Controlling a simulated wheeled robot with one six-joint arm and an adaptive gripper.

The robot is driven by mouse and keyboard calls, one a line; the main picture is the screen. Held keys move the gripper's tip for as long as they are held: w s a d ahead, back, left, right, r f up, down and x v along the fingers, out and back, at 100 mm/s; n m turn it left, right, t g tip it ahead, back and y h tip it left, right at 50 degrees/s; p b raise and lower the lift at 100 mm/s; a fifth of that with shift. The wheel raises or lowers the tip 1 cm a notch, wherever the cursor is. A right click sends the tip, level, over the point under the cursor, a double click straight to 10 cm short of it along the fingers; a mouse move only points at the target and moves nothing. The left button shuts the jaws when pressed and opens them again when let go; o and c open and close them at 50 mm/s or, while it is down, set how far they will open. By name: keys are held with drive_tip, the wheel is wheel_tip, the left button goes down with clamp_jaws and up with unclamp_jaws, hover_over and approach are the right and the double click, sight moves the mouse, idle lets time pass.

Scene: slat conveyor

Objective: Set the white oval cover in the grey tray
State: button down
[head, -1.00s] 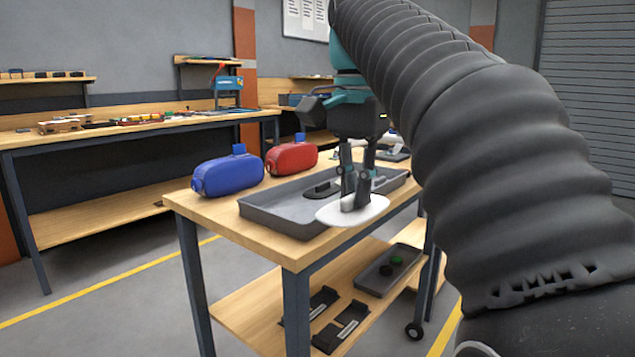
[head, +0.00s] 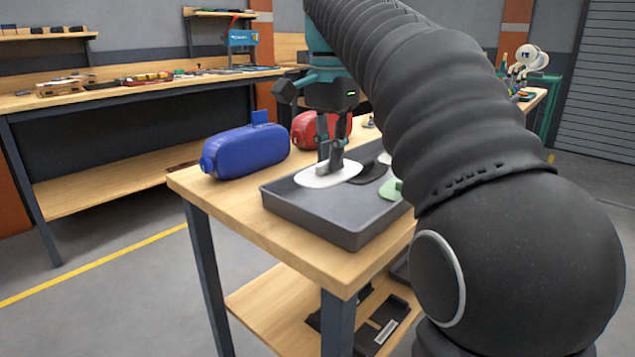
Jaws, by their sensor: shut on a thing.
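The white oval cover (head: 312,178) is held in my gripper (head: 331,168), whose fingers are shut on it. The cover lies roughly flat over the back left part of the grey tray (head: 350,238). I cannot tell whether it touches the tray floor or hangs just above it. The tray sits on a wooden-topped table. Inside it are a dark oval piece (head: 371,174) beside the cover, a green piece (head: 392,190) and part of a white piece (head: 384,158). My arm hides the tray's right end.
A blue container (head: 245,152) stands on the table left of the tray. A red container (head: 307,130) stands behind my gripper, partly hidden. The front left of the tabletop (head: 240,205) is clear. A lower shelf (head: 262,296) holds dark parts.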

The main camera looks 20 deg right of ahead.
sight(316, 199)
drive_tip(key=w, duration=0.1)
drive_tip(key=w+a+f, duration=0.1)
drive_tip(key=w+f, duration=0.1)
drive_tip(key=shift+w+a+f, duration=0.1)
drive_tip(key=shift+a+f, duration=0.1)
drive_tip(key=shift+a, duration=0.1)
drive_tip(key=shift+f+b, duration=0.65)
drive_tip(key=shift+f, duration=1.25)
drive_tip(key=c, duration=1.2)
unclamp_jaws()
drive_tip(key=shift+r+p, duration=1.25)
drive_tip(key=shift+r, duration=2.55)
